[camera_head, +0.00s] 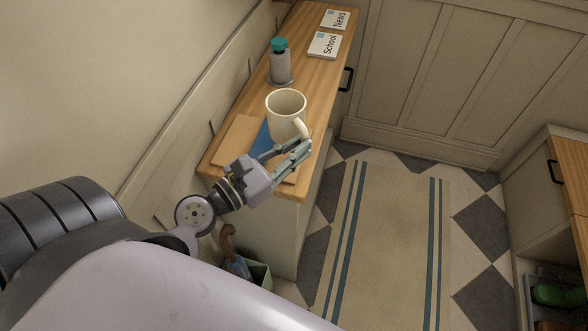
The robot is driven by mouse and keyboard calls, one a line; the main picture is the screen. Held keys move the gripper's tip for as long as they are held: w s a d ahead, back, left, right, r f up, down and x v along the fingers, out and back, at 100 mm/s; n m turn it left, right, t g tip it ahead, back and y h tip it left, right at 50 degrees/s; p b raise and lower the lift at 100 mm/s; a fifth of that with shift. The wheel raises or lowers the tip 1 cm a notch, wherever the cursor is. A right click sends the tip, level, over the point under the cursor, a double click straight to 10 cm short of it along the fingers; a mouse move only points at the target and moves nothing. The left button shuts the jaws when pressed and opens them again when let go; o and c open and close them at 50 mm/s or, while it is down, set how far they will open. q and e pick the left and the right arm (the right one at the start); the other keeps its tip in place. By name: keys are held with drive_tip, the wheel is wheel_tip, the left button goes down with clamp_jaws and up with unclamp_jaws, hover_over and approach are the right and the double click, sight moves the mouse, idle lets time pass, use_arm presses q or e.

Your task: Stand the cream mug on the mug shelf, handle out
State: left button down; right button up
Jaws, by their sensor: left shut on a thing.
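The cream mug (284,117) is upright at the near part of a narrow wooden counter top (308,82). Its open mouth faces up and its handle (300,127) points to the near right. My left gripper (295,151) reaches in from the left and is shut on the mug at its handle side. The exact grip is hard to see, and I cannot tell whether the mug's base touches the counter. No mug shelf can be made out in this view. My right gripper is not in view.
A grey bottle with a teal cap (280,64) stands behind the mug. Cards marked School (324,45) and News (335,19) lie farther back. A blue sheet (262,137) and brown board (238,137) lie beside the mug. A striped rug (392,240) covers open floor.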

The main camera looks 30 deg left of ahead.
use_arm(q)
drive_tip(key=shift+d+f, duration=0.1)
drive_tip(key=shift+f, duration=0.7)
wheel_tip(320, 180, down, 4)
drive_tip(key=shift+r+b, duration=0.2)
drive_tip(key=shift+b, duration=0.85)
drive_tip(key=shift+f, duration=0.25)
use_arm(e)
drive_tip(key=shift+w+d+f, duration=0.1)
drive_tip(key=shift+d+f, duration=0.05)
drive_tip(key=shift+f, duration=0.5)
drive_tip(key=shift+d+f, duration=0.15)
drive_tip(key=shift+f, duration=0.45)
use_arm(q)
drive_tip(key=shift+f, duration=0.25)
drive_tip(key=c, duration=1.6)
unclamp_jaws()
drive_tip(key=shift+r, duration=0.1)
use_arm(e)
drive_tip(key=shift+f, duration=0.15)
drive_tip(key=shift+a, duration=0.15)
